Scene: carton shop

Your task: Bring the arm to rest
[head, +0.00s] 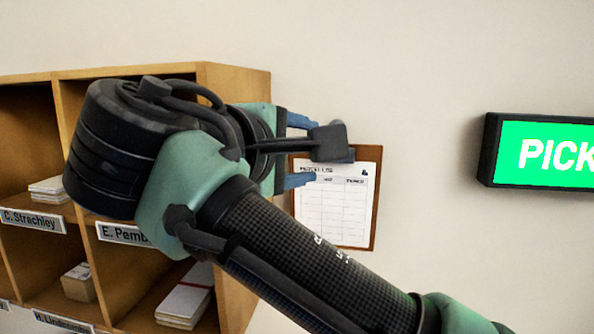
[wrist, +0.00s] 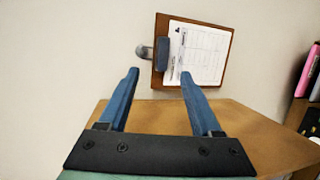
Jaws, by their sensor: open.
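My gripper (wrist: 158,75) is open, with its two blue fingers apart and nothing between them. In the head view my gripper (head: 302,150) is beside the upper right end of the wooden pigeonhole shelf, in front of the wall. My arm reaches up to it from the lower right and hides part of the shelf. I cannot tell how far the fingertips are from the clipboard.
The clipboard (head: 362,225) holds a printed form and hangs right of the pigeonhole shelf (head: 235,85). The shelf holds paper stacks (head: 185,303) and a small carton (head: 78,283). A green lit sign (head: 540,150) is on the wall at right. Bare wall lies between clipboard and sign.

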